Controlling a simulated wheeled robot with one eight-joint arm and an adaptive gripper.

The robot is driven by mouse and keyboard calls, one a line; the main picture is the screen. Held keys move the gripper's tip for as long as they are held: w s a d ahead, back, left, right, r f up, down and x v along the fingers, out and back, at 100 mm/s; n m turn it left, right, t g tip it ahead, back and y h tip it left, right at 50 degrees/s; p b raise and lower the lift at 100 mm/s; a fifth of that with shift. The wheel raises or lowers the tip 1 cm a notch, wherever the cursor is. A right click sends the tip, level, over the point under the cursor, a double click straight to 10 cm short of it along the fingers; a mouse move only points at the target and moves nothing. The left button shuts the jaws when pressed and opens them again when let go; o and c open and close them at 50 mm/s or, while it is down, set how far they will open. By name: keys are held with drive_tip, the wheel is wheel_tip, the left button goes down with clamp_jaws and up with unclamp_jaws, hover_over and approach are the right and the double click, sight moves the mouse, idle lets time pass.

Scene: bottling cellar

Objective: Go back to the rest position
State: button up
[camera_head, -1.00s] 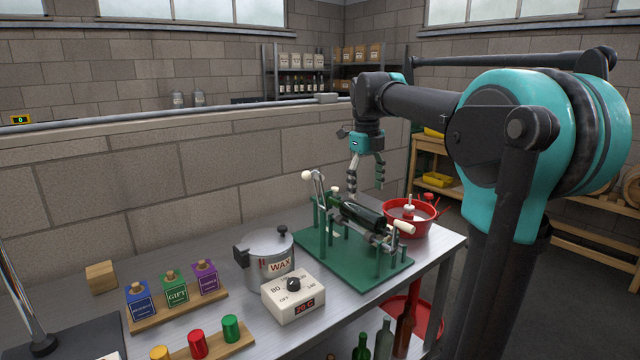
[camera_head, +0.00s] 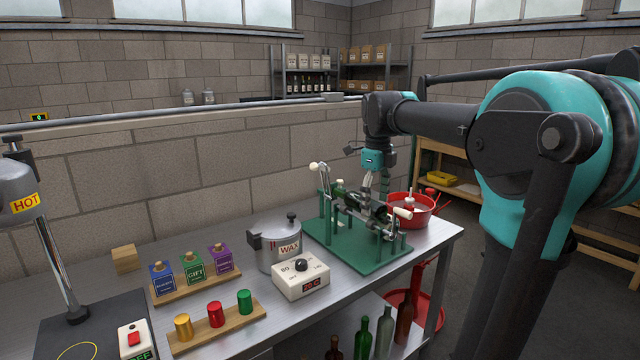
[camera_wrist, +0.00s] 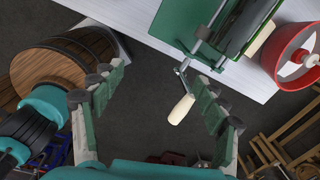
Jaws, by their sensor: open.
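My gripper (camera_head: 378,182) hangs over the right part of the green bottle stand (camera_head: 320,238) on the metal bench. Its fingers are spread and hold nothing. The wrist view shows the open fingers (camera_wrist: 158,78), with the stand's cream crank handle (camera_wrist: 182,109) between them in the picture; I cannot tell how far below it lies. A dark green bottle (camera_wrist: 245,22) lies in the stand, partly cut off by the wrist view's top edge. My fingers partly hide the stand's far side in the head view.
A red bowl (camera_head: 422,213) stands close right of the stand. The wax pot (camera_head: 279,245) and a white control box (camera_head: 301,280) stand left of it. Labelled blocks (camera_head: 192,269) and coloured capsules (camera_head: 215,314) sit on wooden racks. A low block wall runs behind the bench.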

drive_tip(key=s+d+f+n+t, duration=0.1)
drive_tip(key=s+d+f+n, duration=0.1)
drive_tip(key=s+f+n, duration=0.8)
drive_tip(key=s+d+f+n+t, duration=0.2)
drive_tip(key=s+f+n, duration=0.8)
drive_tip(key=f+n, duration=0.5)
wheel_tip(320, 180, down, 3)
drive_tip(key=shift+s+f+n, duration=0.1)
drive_tip(key=shift+s+n, duration=0.2)
drive_tip(key=shift+n, duration=0.1)
drive_tip(key=shift+d, duration=0.1)
